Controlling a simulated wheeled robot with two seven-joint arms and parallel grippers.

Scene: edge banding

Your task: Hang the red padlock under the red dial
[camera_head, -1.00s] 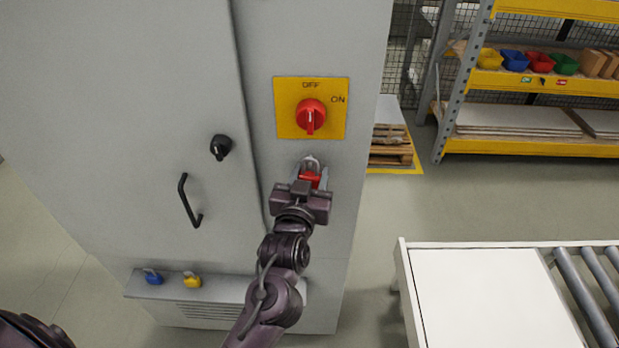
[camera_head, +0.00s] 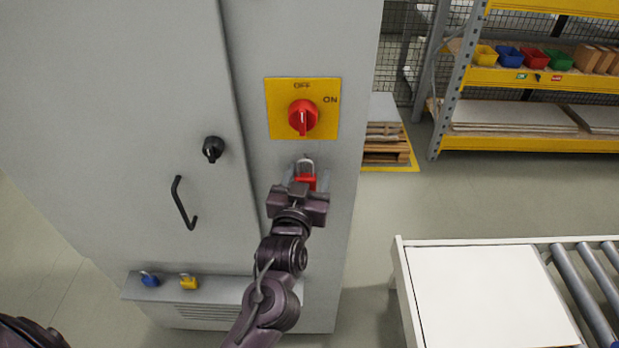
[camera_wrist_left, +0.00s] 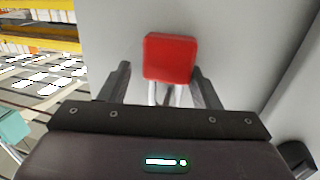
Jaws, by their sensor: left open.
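The red dial (camera_head: 303,118) sits on a yellow plate (camera_head: 274,132) marked OFF and ON, on the grey cabinet. The red padlock (camera_head: 306,179) is upright just below the plate, its pale shackle (camera_head: 306,164) at the top, close to the cabinet face. Whether the shackle is on a fixing is too small to tell. My left gripper (camera_head: 305,184) is open, its fingers on either side of the padlock. In the left wrist view the red padlock body (camera_wrist_left: 170,58) lies between the spread fingertips (camera_wrist_left: 160,71), with a clear gap at the left finger.
A black lock knob (camera_head: 213,149) and a black handle (camera_head: 183,203) stand out from the cabinet door at left. A blue padlock (camera_head: 150,279) and a yellow padlock (camera_head: 188,282) are on the low ledge (camera_head: 226,289). A white-topped roller table (camera_head: 485,295) stands at right.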

